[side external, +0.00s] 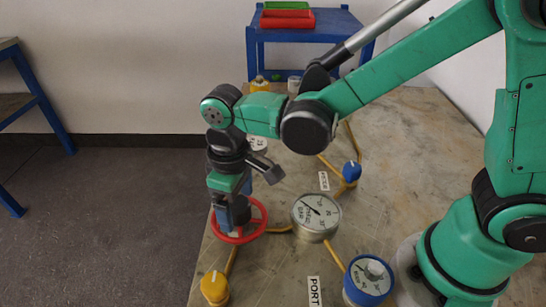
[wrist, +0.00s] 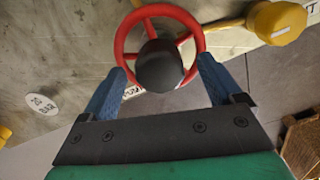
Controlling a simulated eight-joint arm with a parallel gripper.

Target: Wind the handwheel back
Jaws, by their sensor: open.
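The red handwheel (side external: 258,222) stands near the left edge of the table, with my gripper (side external: 232,214) pointing down right over it. In the wrist view the red wheel (wrist: 133,32) shows with its spokes and a dark round hub (wrist: 159,66) in the middle. My gripper's two blue fingers (wrist: 160,88) are apart, one on each side of the hub and overlapping the near part of the rim. The gripper is open. I cannot tell whether either finger touches the wheel.
A round pressure gauge (side external: 316,216) stands right of the wheel. A yellow knob (side external: 214,287), a blue-rimmed dial (side external: 368,279) and a small blue knob (side external: 351,171) stand around it, joined by yellow pipes. A blue rack (side external: 306,30) with red and green trays is behind.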

